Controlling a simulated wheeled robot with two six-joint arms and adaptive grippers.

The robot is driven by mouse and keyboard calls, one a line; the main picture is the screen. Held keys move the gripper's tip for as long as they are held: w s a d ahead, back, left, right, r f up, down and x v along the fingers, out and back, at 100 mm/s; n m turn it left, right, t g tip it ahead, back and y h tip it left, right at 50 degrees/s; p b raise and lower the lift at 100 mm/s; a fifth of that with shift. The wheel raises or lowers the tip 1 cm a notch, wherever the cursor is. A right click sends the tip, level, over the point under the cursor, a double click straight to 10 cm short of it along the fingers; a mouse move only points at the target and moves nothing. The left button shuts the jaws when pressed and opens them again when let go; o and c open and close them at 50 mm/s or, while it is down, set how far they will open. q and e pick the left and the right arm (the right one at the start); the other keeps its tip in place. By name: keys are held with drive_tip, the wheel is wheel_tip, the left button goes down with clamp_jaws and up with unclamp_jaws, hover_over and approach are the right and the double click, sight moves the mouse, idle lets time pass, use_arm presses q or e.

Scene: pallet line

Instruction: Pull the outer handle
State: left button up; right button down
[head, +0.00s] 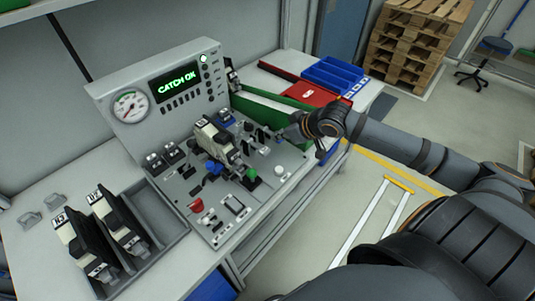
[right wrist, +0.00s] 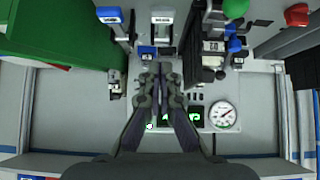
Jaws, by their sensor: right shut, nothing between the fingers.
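My right gripper (head: 284,134) reaches in from the right over the right side of the grey test panel (head: 246,214). In the right wrist view its two fingers (right wrist: 160,72) are together with nothing between them. A blue-capped handle (right wrist: 110,15) stands just left of the fingertips, and a smaller blue part (right wrist: 147,51) is close by them. I cannot tell which handle is the outer one, or whether the fingers touch anything. A beige and black device (head: 215,138) is mounted mid-panel, with a blue clamp piece (head: 214,168) in front. My left gripper is not in view.
The display (head: 174,82) reads "CATCH OK", beside a round gauge (head: 131,106). A red button (head: 196,205) and green knob (head: 251,171) sit on the panel. A grey tray (head: 158,222) holds two devices at left. A red case (head: 300,95) and blue bins (head: 333,74) lie behind.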

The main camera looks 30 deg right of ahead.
approach(261, 148)
drive_tip(key=x, duration=0.5)
drive_tip(key=shift+w+a+r, duration=0.1)
drive_tip(key=shift+w, duration=0.15)
drive_tip(key=shift+f, duration=0.4)
